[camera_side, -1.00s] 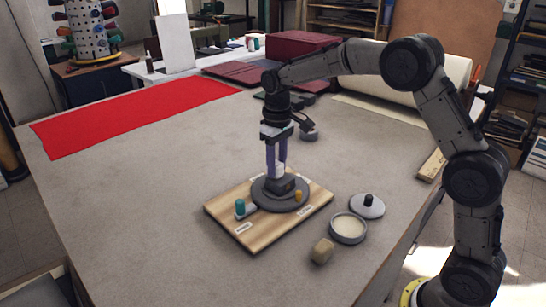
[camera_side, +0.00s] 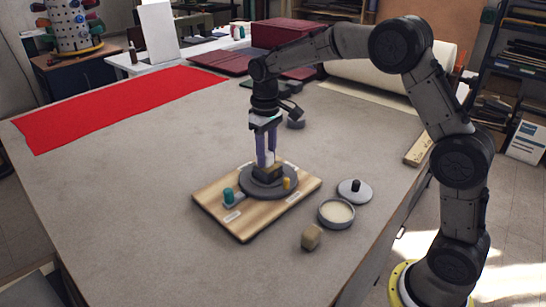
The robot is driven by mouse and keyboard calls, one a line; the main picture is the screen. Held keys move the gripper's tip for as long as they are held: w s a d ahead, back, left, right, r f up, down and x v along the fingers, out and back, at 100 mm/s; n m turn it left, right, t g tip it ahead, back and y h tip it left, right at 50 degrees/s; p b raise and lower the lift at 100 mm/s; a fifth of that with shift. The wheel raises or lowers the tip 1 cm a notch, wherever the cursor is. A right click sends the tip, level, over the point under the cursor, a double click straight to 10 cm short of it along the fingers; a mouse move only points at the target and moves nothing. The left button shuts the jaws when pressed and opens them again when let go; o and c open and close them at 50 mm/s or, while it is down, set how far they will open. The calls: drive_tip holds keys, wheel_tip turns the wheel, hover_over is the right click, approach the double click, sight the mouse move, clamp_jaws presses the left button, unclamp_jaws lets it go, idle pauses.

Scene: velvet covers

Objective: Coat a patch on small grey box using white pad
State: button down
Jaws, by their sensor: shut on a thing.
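My gripper (camera_side: 266,160) points straight down over the round grey turntable (camera_side: 250,187) and is shut on the white pad (camera_side: 268,157). Only a little of the pad shows between the purple-blue fingers. The small grey box (camera_side: 267,173) sits on the turntable directly below the pad. The pad is at the top of the box, but I cannot tell whether they touch. The box's upper face is partly hidden by the fingers and pad, and no coating can be made out.
Red cloth (camera_side: 110,105) covers the far left.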

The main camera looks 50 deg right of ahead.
drive_tip(key=shift+w+d, duration=0.15)
drive_tip(key=shift+w, duration=1.1)
drive_tip(key=shift+d, duration=0.3)
drive_tip(key=shift+s+a, duration=0.15)
drive_tip(key=shift+s, duration=1.6)
drive_tip(key=shift+s+a, duration=0.1)
drive_tip(key=shift+s, duration=1.6)
drive_tip(key=shift+w+d, duration=0.15)
drive_tip(key=shift+w, duration=1.6)
drive_tip(key=shift+w+d, duration=0.15)
drive_tip(key=shift+w, duration=1.6)
drive_tip(key=shift+s+r, duration=0.1)
drive_tip(key=shift+r, duration=3.95)
